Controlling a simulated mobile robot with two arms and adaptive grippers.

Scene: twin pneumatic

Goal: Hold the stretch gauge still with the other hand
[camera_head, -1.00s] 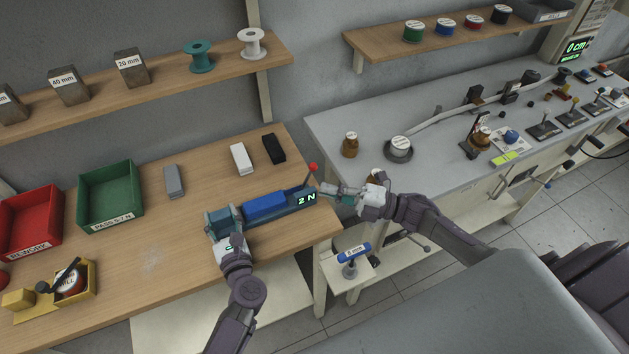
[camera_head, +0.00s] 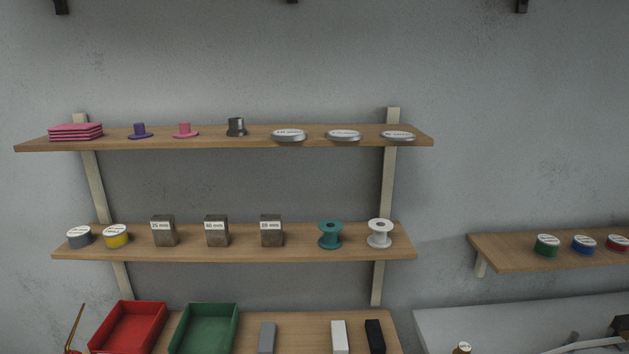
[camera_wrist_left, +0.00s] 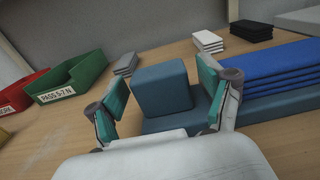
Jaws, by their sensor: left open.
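The stretch gauge shows only in the left wrist view. Its blue-grey end block (camera_wrist_left: 162,88) stands on a flat blue-grey base, and its ribbed bright-blue part (camera_wrist_left: 282,72) lies to the right. My left gripper (camera_wrist_left: 164,82) is open, with its teal finger pads on either side of the end block. A gap shows on the left of the block; the right pad is close to it, and I cannot tell whether it touches. The gauge's display is out of view. My right gripper is in neither current view.
A green bin (camera_head: 204,330) and a red bin (camera_head: 128,328) stand left on the bench. Grey (camera_head: 267,337), white (camera_head: 339,337) and black (camera_head: 375,337) blocks lie to their right. Wall shelves above hold labelled metal blocks (camera_head: 217,232), spools and discs.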

